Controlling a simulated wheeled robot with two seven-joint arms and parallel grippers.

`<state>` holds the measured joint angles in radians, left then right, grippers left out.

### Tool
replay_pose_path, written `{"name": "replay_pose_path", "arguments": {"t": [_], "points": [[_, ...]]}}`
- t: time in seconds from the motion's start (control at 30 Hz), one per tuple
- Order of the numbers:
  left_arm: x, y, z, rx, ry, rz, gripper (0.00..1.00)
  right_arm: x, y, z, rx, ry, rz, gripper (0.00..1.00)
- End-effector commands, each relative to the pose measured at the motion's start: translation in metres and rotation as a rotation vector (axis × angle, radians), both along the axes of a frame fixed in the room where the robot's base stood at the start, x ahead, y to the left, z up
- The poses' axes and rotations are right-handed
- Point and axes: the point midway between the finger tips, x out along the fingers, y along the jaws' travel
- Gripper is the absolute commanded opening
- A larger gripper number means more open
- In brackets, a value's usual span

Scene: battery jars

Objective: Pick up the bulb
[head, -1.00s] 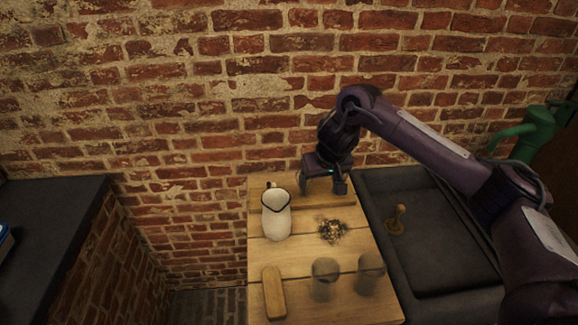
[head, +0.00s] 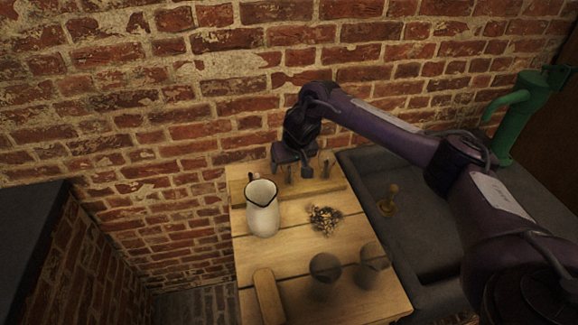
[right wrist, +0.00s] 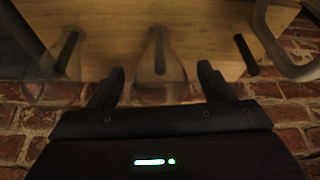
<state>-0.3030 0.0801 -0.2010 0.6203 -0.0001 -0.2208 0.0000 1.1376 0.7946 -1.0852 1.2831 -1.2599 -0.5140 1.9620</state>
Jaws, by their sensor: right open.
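My right gripper (head: 293,172) is over the back edge of the wooden table, in front of the brick wall. Its two fingers are apart in the right wrist view (right wrist: 161,72). Between them is a clear, bulb-shaped glass thing (right wrist: 158,72) with a dark stem inside, probably the bulb; it is blurred, and I cannot tell whether the fingers touch it. In the head view I cannot make out the bulb's glass. Thin dark pegs (head: 326,170) stand on the table's back board near the gripper. My left gripper is out of view.
A pile of small bits (head: 324,219), two dark glass jars (head: 325,272) and a wooden block (head: 268,297) are nearer. A dark sink (head: 411,225) adjoins the right side, with a green pump (head: 507,120) behind.

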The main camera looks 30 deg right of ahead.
Motion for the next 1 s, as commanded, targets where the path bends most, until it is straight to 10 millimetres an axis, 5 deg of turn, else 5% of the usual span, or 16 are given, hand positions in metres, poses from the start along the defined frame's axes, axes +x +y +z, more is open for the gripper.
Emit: {"name": "replay_pose_path", "arguments": {"t": [0.37,0.77,1.0], "points": [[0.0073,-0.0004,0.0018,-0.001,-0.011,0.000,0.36,0.0056,-0.0001,-0.0150,0.001,0.000,0.001,0.74],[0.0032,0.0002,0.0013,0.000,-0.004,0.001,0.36,0.0054,-0.0002,-0.0146,0.000,0.000,0.001,0.23],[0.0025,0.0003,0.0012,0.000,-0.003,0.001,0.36,0.0055,-0.0002,-0.0143,0.000,0.000,0.001,0.20]]}}
